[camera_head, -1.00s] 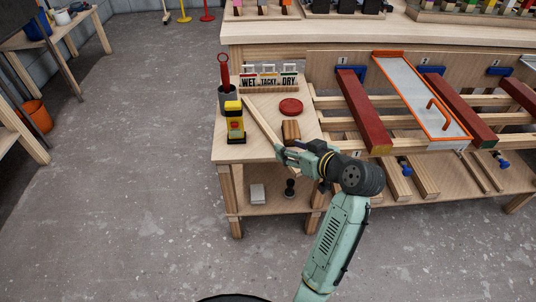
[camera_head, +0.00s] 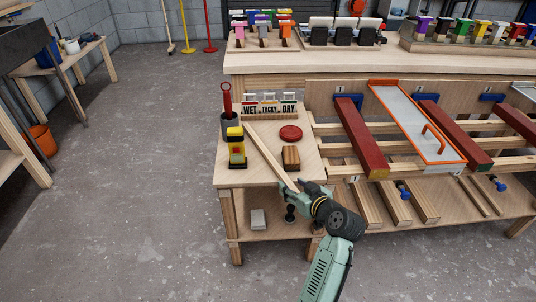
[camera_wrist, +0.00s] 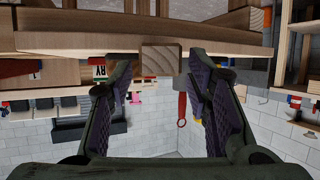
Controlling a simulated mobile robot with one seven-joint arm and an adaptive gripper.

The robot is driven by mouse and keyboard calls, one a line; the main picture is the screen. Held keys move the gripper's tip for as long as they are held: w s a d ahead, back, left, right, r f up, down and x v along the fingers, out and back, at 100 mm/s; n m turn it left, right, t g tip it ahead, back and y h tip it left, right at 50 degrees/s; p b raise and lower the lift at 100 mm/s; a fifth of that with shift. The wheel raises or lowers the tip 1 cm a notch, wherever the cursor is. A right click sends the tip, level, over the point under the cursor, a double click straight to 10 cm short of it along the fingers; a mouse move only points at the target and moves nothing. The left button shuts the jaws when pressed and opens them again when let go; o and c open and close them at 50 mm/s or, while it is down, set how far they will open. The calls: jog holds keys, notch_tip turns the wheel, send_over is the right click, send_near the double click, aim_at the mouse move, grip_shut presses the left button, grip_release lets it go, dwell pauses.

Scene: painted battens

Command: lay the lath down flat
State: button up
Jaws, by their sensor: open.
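The lath (camera_head: 268,150) is a pale, square-section strip. It lies slantwise on the small side table (camera_head: 262,178), its far end near the sign rack and its near end at the front edge. In the wrist view its end grain (camera_wrist: 160,59) faces me, directly against the tabletop, with the picture upside down. My gripper (camera_head: 299,187) is at that near end. In the wrist view the fingers (camera_wrist: 160,85) stand open, one to each side of the lath's end, with gaps on both sides. The lath's underside is hidden, so full contact along its length cannot be told.
A yellow-and-black device (camera_head: 236,148), a grey cup (camera_head: 229,125) with a red-handled tool, and a WET/TACKY/DRY rack (camera_head: 270,110) stand left and behind. A red disc (camera_head: 290,133) and a brown block (camera_head: 291,157) lie right of the lath. Red battens (camera_head: 361,140) are farther right.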

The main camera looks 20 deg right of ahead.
jog(key=shift+x, duration=0.9)
grip_shut()
